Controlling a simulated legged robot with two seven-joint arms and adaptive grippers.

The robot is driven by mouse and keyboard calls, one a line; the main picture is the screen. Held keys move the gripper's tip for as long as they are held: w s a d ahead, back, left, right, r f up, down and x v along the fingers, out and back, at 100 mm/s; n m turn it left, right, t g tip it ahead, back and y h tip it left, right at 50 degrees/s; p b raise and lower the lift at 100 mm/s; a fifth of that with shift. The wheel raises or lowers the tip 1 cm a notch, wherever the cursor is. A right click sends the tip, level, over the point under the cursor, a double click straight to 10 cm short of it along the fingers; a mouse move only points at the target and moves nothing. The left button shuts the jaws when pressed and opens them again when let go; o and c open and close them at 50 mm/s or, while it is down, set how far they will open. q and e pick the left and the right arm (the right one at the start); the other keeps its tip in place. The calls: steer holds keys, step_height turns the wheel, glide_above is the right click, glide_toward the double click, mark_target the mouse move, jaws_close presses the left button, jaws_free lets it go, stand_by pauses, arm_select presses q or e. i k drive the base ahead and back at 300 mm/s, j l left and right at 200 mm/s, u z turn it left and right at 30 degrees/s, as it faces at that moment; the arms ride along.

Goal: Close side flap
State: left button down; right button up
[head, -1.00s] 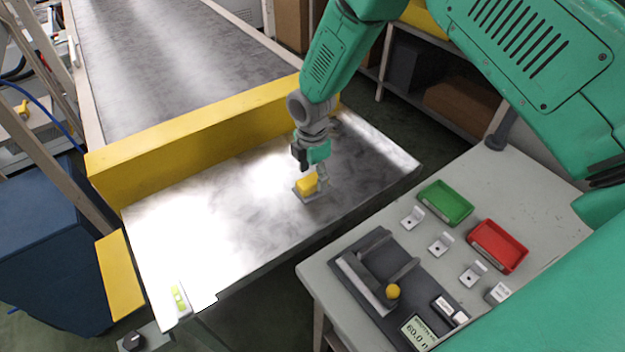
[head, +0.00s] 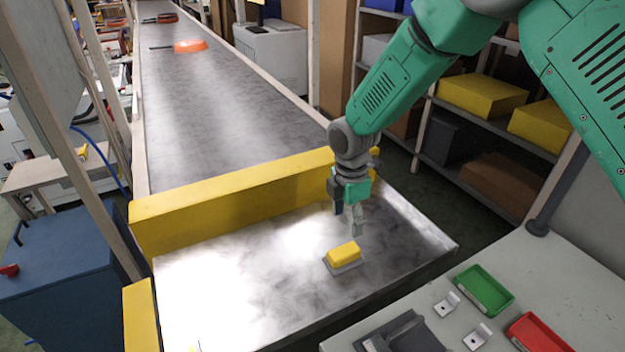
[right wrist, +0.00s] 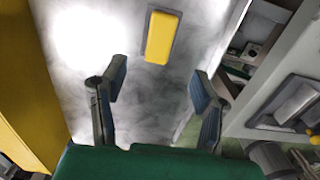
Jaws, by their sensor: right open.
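A small yellow block on a grey base (head: 343,252) sits on the shiny metal end plate (head: 250,300) of the conveyor. It also shows in the right wrist view (right wrist: 162,38), ahead of the fingers. My right gripper (head: 347,217) is open and empty above and behind the block, apart from it. Its two fingers are spread in the right wrist view (right wrist: 158,85). A long yellow bar (head: 235,205) stands across the plate's back edge. A short yellow panel (head: 140,318) is at the plate's left side, partly cut off. I cannot tell which yellow part is the side flap. My left gripper is not in view.
The conveyor belt (head: 210,110) runs back behind the bar, with an orange object (head: 190,46) far along it. A grey bench at the right holds a green tray (head: 484,290) and a red tray (head: 538,335). A blue cabinet (head: 65,280) stands at the left.

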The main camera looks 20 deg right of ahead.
mark_target(141, 332)
steer(key=k+j, duration=0.8)
steer(key=j, duration=0.1)
